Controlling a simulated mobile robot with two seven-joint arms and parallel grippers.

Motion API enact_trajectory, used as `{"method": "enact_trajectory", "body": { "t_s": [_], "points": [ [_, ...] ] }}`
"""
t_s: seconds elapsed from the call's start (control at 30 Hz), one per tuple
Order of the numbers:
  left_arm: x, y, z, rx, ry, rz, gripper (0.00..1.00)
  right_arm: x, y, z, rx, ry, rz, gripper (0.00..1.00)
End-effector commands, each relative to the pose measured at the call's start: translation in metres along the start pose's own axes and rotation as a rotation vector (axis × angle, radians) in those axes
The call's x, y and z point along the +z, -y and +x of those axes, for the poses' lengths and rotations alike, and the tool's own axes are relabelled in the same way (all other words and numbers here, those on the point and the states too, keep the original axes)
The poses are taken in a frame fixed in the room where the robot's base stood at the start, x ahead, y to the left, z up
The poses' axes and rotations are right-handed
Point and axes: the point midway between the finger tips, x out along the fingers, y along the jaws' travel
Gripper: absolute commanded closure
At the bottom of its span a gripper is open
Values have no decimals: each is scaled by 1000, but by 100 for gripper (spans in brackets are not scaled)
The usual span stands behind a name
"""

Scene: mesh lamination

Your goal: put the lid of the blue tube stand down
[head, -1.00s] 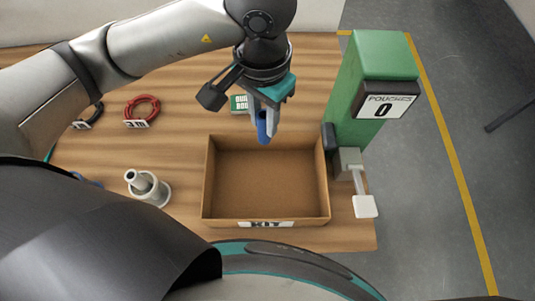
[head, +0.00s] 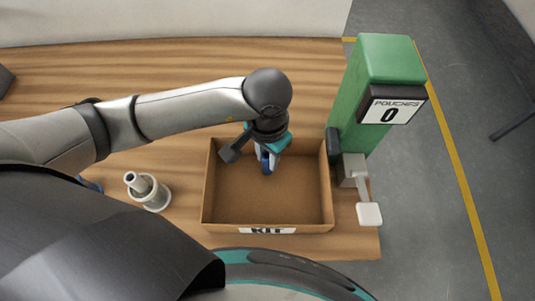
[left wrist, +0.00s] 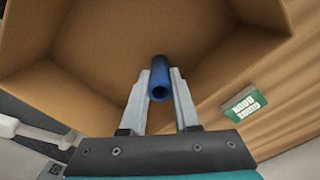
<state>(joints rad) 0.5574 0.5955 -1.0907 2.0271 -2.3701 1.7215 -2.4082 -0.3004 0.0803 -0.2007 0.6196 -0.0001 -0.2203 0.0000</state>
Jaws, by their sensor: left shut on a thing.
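My left gripper (head: 266,166) is shut on a blue tube (head: 266,165). It is over the back part of the open cardboard kit box (head: 213,190). In the left wrist view the hollow blue tube (left wrist: 160,92) sits between the two fingers, its open end facing the camera, with the box interior (left wrist: 95,35) behind it. I cannot tell whether the tube touches the box floor. A bit of something blue (head: 90,184) shows at the left behind my body; I cannot tell whether it is the blue tube stand. I make out no lid. My right gripper is not in view.
A grey-white stand (head: 150,193) with a short upright tube is left of the box. A green pouch dispenser (head: 382,65) with a white lever plate (head: 369,214) stands right of it. A green card (left wrist: 243,103) lies on the wooden table (head: 180,75) beside the box.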

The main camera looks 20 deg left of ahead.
Motion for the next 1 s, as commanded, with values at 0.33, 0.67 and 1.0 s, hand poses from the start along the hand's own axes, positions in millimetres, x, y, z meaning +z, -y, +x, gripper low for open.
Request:
{"method": "enact_trajectory", "body": {
  "t_s": [0.33,0.67,1.0],
  "points": [
    [0,0,3,0,-1,0,61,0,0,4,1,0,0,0],
    [0,0,2,0,0,0,40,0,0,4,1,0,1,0],
    [-2,1,-18,-2,-5,1,40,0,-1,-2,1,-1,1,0]
  ]
}}
